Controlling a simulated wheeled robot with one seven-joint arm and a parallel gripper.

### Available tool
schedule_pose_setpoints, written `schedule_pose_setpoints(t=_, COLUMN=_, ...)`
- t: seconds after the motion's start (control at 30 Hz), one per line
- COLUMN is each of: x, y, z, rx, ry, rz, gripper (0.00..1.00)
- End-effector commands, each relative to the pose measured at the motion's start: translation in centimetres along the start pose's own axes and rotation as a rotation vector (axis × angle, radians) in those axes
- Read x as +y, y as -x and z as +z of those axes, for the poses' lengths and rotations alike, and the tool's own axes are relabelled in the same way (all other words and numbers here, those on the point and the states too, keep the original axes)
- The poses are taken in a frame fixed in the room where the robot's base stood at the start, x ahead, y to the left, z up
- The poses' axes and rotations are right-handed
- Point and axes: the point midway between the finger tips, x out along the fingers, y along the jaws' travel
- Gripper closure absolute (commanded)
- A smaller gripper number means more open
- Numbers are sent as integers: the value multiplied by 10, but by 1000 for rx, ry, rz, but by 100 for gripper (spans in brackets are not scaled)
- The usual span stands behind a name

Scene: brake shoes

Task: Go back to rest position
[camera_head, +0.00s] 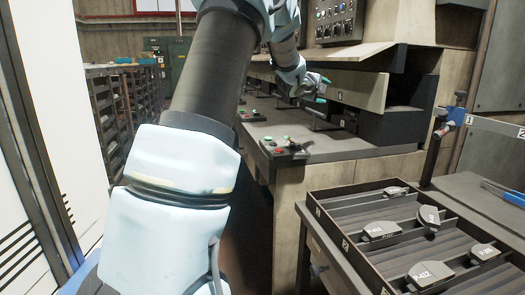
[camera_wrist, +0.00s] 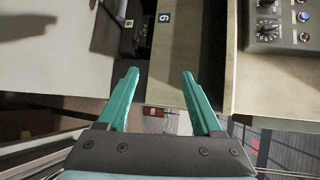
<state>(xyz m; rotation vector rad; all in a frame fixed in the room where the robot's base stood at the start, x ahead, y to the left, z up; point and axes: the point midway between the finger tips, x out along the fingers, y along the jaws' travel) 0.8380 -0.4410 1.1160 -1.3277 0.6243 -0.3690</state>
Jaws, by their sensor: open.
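My gripper (camera_head: 322,89) is at the far end of my arm, in front of the machine's slots. In the wrist view my gripper (camera_wrist: 157,88) shows two green fingers spread apart with nothing between them. The machine (camera_head: 300,148) has a grey bench top and a slanted pale panel over dark slots. In the wrist view a small label reading 6 or 9 (camera_wrist: 164,18) is on the machine beyond the fingers.
A dark tray (camera_head: 345,262) at the lower right holds several brake shoes (camera_head: 430,274). A button box (camera_head: 285,148) sits on the bench edge. A control panel (camera_head: 335,20) is above. Shelving (camera_head: 118,120) stands at left. A blue clamp post (camera_head: 438,135) stands at right.

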Motion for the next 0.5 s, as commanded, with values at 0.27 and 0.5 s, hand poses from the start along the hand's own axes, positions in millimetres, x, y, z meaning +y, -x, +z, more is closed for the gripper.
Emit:
schedule_pose_setpoints(t=0.27, x=124, y=146, z=64, rx=-436, ry=808, rz=367, gripper=33)
schedule_pose_setpoints(t=0.5, x=216, y=291, z=36, rx=-847, ry=1393, rz=589, gripper=33)
